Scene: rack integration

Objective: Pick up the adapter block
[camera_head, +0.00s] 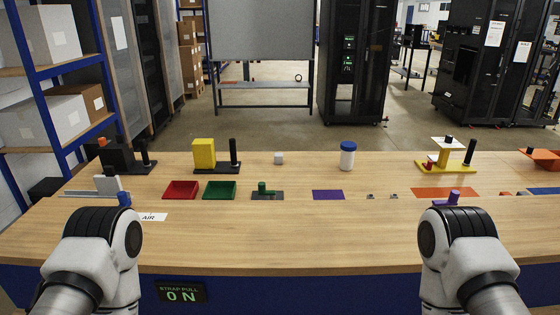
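No label marks the adapter block, so I cannot tell for certain which piece it is. A small light grey cube (278,158) stands alone at the back middle of the table. A larger yellow block (204,153) stands upright on a black base with a black post, left of the cube. My two arms come in at the lower left and lower right, with their rounded white and black joints over the front of the table. Neither gripper's fingers show. Both arms are well apart from the cube and the yellow block.
The wooden table (290,238) is clear in its front middle. A red tray (180,190), a green tray (220,190), a purple mat (328,195) and an orange mat (445,193) lie across it. A blue-capped white bottle (347,157) and a yellow fixture (446,163) stand behind.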

